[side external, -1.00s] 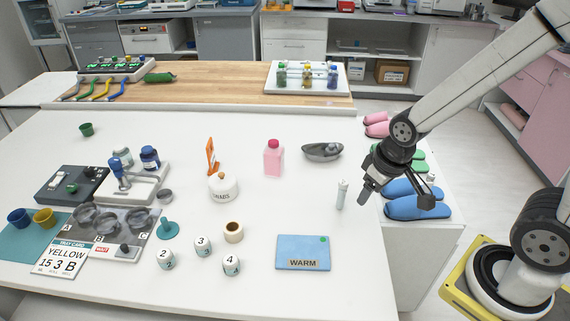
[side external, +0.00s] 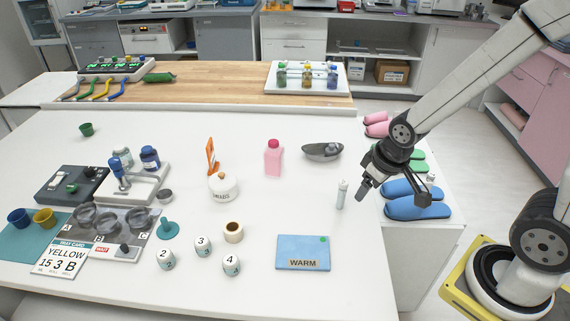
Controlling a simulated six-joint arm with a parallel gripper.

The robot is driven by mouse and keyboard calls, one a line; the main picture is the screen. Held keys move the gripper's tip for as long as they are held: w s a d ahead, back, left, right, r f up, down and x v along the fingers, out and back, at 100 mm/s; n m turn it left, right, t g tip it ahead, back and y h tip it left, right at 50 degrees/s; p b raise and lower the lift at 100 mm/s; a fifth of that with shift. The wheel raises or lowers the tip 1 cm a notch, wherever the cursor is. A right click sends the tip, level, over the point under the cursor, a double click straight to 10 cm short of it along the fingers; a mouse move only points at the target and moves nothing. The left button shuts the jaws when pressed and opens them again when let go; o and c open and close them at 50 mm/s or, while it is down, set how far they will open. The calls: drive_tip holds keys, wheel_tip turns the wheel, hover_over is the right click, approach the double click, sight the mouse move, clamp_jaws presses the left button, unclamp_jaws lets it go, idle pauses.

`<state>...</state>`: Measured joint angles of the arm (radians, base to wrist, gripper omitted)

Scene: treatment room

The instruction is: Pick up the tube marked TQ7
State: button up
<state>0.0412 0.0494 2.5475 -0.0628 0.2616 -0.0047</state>
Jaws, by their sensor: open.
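A small pale tube (side external: 342,194) with a grey top stands upright near the right side of the white table. Any marking on it is too small to read, so I cannot confirm TQ7. My gripper (side external: 393,194) is open and empty, to the right of the tube and apart from it. The gripper hangs near the table's right edge, with one finger toward the tube and the other farther right.
A blue WARM pad (side external: 303,253) lies in front of the tube. A grey dish (side external: 322,151) and a pink bottle (side external: 274,158) stand behind and left. Blue slippers (side external: 418,207) lie on a surface at right. The table around the tube is clear.

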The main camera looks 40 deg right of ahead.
drive_tip(key=w+d+f+n+t, duration=0.25)
drive_tip(key=w+d+f, duration=0.2)
drive_tip(key=d, duration=0.25)
drive_tip(key=n+t+y, duration=0.2)
drive_tip(key=t+y, duration=0.4)
drive_tip(key=t, duration=0.1)
approach(343, 188)
drive_tip(key=w+f, duration=0.1)
drive_tip(key=w, duration=0.1)
drive_tip(key=shift+w+d+f, duration=0.1)
drive_tip(key=shift+w+f, duration=0.25)
drive_tip(key=shift+w, duration=0.05)
drive_tip(key=shift+g+x, duration=0.25)
drive_tip(key=shift+x, duration=1.05)
drive_tip(key=shift+x, duration=2.65)
drive_tip(key=shift+f, duration=0.1)
